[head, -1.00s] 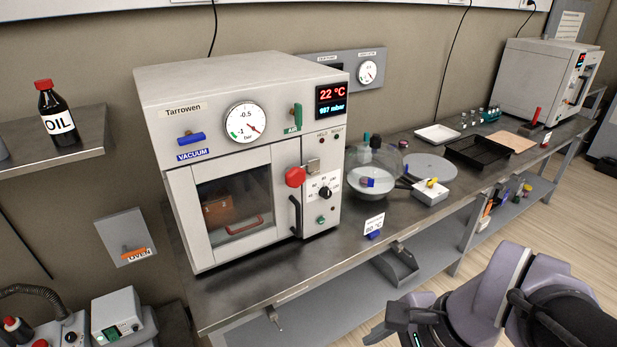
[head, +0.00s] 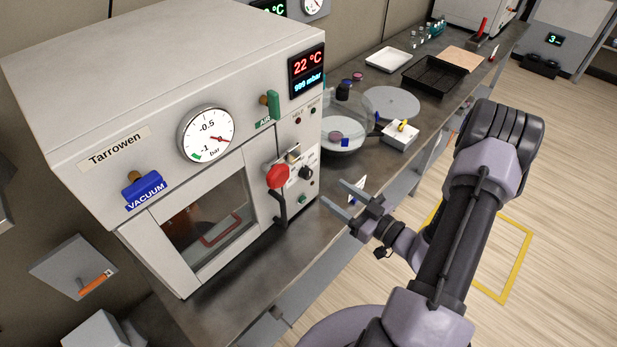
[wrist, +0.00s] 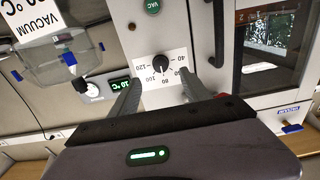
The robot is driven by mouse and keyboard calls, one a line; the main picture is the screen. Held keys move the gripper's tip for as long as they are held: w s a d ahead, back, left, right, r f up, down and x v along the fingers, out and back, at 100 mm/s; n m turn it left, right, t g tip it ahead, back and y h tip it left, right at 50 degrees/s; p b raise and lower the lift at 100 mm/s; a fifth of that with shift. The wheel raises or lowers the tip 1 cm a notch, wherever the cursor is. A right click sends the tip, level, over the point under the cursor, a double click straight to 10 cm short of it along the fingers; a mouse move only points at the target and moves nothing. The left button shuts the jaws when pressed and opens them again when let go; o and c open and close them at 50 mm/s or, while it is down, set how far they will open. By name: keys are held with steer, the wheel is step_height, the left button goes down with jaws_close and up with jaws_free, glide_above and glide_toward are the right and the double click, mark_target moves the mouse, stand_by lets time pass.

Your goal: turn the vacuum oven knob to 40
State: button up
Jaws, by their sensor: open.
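The vacuum oven (head: 110,110) is a white box with a gauge and a red display reading 22 °C. Its small black knob (head: 306,172) sits on a white dial plate on the right side of the front. In the wrist view the knob (wrist: 160,64) shows on the dial plate with numbers from 40 to 120. I cannot tell which number it points at. My gripper (head: 343,192) is open and empty, to the right of the knob and apart from it. In the wrist view its fingers (wrist: 157,82) stand either side below the knob.
A red knob (head: 278,176) and dark door handle (head: 279,208) are left of the black knob. A green button (head: 302,199) is below it. A glass vessel (head: 345,125) and a small white box (head: 399,135) stand on the bench to the right.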

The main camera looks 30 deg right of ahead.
mark_target(310, 176)
steer(key=b+x, duration=0.1)
steer(key=x, duration=0.8)
steer(key=shift+c, duration=0.2)
jaws_close()
